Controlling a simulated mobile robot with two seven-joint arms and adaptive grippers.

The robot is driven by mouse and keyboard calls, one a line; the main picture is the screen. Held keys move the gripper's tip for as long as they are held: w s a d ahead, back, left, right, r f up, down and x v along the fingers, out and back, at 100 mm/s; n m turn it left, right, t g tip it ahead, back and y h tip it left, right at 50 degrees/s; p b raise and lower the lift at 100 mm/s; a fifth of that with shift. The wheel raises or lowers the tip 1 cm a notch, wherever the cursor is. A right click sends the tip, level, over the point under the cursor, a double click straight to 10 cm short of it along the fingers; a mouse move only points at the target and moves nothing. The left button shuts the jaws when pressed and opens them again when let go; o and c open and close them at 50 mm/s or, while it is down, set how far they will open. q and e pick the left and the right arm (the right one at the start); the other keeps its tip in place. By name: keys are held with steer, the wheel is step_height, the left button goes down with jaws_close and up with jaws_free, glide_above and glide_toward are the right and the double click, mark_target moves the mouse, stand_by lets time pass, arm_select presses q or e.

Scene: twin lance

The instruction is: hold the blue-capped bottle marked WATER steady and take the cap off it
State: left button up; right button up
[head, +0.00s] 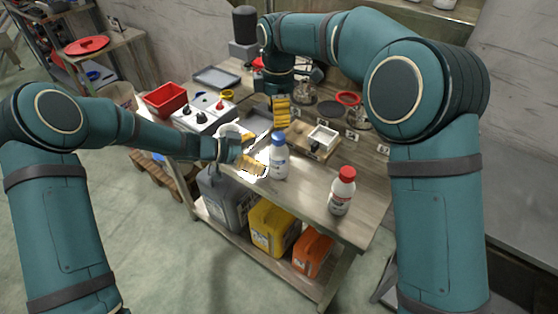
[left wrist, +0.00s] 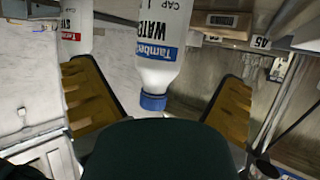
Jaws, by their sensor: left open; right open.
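The white bottle with a blue cap (head: 279,160) stands upright on the workbench. In the left wrist view the bottle (left wrist: 162,38) appears upside down, marked WATER, with its blue cap (left wrist: 153,101) on it. My left gripper (head: 259,153) is open, its yellow fingers pointing at the bottle from the left. In the left wrist view the bottle shows between the two fingers (left wrist: 160,92), with a gap on each side. My right gripper (head: 281,122) is open, pointing down above and behind the blue cap, apart from it; its fingers overlap in the head view.
A red-capped white bottle (head: 341,191) stands to the right, near the bench's front edge. A wooden tray with a white box (head: 321,138) lies behind. A switch box (head: 203,116) and a red bin (head: 165,99) are at the left. Several jugs sit on the lower shelf.

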mark_target(283, 156)
arm_select(q)
steer(key=x, duration=0.7)
steer(key=shift+d, duration=0.3)
